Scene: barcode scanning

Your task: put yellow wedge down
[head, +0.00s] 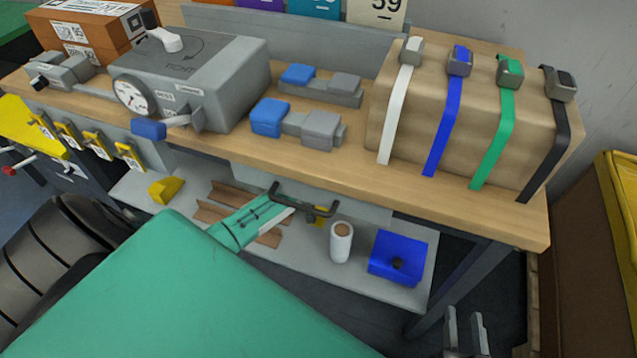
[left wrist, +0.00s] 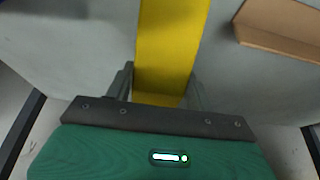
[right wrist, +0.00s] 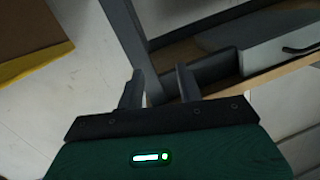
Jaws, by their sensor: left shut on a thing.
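My left gripper (head: 318,208) is over the grey lower shelf (head: 300,272), with its arm crossing the head view from the left. It is shut on a yellow wedge (head: 322,217), mostly hidden behind the gripper in the head view. In the left wrist view the wedge (left wrist: 170,45) stands out lengthwise between the fingers (left wrist: 160,88). I cannot tell whether it touches the shelf. A second yellow wedge (head: 166,190) lies on the shelf's left part. My right gripper (head: 466,332) is open and empty at the lower right; its fingers (right wrist: 160,85) are apart in the right wrist view.
Brown angled strips (head: 222,215) lie left of my left gripper. A white roll (head: 341,242) and a blue bin (head: 398,256) stand to its right. The wooden bench top (head: 350,158) overhangs the shelf, with a table leg (head: 465,275) at right.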

